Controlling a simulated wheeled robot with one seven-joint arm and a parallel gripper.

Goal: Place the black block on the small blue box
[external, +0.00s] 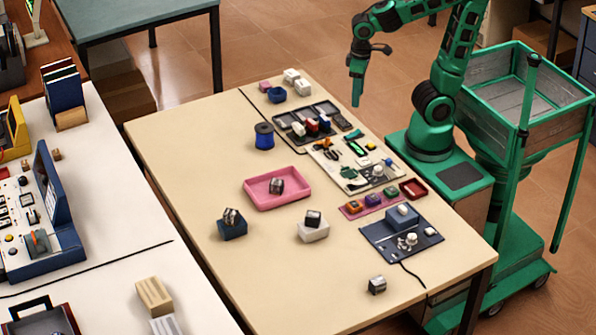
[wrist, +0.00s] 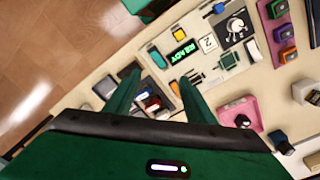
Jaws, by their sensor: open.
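A black block (external: 313,217) with a lighter face sits on a small white box (external: 313,233) right of the table's middle. In the wrist view this block (wrist: 313,97) is at the right edge. A small blue box (external: 232,231) stands to the left of it, with a dark and silvery block (external: 231,215) on top. The blue box also shows at the wrist view's lower right (wrist: 286,149). My gripper (external: 357,90) points down above the table's far right side, well away from both boxes. Its two green fingers (wrist: 160,80) are apart with nothing held between them.
A pink tray (external: 262,202) holds another block (external: 277,186). A silvery dark block (external: 376,285) lies near the front. A blue spool (external: 264,136), a dark parts tray (external: 290,130) and tool boards (external: 350,165) line the far side. The table's left front is clear.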

